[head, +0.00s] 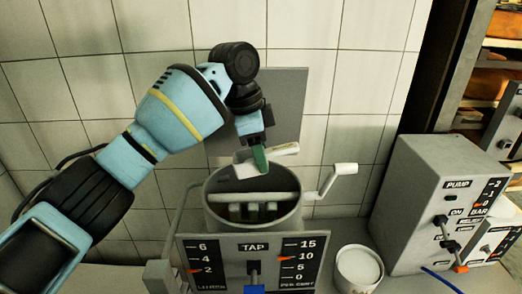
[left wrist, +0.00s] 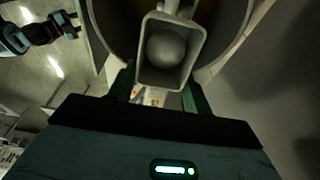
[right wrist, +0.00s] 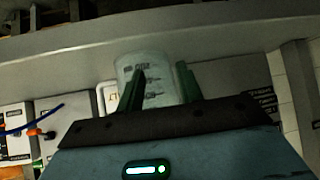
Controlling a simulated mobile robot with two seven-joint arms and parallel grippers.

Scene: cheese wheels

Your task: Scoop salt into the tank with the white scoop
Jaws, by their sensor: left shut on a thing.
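The white scoop (head: 248,168) is held over the open mouth of the grey metal tank (head: 212,205). My left gripper (head: 260,157) is shut on the scoop, which looks tilted in the head view. In the left wrist view the scoop (left wrist: 143,72) shows a rounded pale heap inside, with the tank rim behind it. A white tub (head: 345,283) with pale salt (head: 357,265) stands to the right of the tank. My right gripper (right wrist: 160,72) shows only in its own view, fingers apart, with a printed pale tub (right wrist: 158,72) between or beyond them; contact cannot be told.
The tank has a crank (head: 341,175) on its right side and a tap panel (head: 255,258) in front. A tiled wall closes the back.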

